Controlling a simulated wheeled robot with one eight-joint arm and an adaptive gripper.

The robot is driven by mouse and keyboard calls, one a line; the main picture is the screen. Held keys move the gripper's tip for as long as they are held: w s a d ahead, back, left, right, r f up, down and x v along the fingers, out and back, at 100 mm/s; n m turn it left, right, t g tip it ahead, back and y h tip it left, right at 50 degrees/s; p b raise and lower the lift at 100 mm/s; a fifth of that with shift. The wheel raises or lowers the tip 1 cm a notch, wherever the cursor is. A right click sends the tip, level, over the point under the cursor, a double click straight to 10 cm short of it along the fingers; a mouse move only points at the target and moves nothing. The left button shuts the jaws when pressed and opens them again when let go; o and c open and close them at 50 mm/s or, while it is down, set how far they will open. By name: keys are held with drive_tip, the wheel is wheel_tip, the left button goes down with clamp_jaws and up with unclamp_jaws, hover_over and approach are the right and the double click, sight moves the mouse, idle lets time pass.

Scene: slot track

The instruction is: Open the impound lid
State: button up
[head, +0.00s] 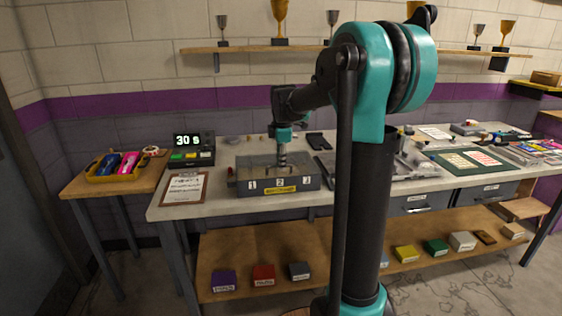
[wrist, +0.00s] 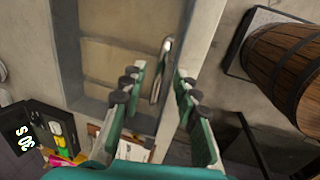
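The impound box (head: 250,190) is a dark grey case on the workbench, with labels 1, 2 and 3 and a yellow label on its front. Its lid (wrist: 115,58) looks closed, with a see-through panel in a grey frame. A metal bar handle (wrist: 161,70) shows on the frame in the wrist view. My gripper (wrist: 160,76) is open, with its teal, dark-padded fingers apart on either side of the handle in that picture. A gap shows on both sides, and I cannot tell how deep the fingers reach. In the head view my gripper (head: 282,158) points down over the box.
A wooden barrel (wrist: 286,60) shows at right in the wrist view. My arm hides the bench middle.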

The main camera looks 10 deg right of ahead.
clamp_jaws()
drive_tip(key=shift+w, duration=0.15)
drive_tip(key=w, duration=2)
unclamp_jaws()
drive_tip(key=shift+s, duration=0.1)
drive_tip(key=shift+r, duration=0.1)
wheel_tip(320, 180, up, 12)
drive_tip(key=s, duration=0.2)
drive_tip(key=shift+s, duration=0.15)
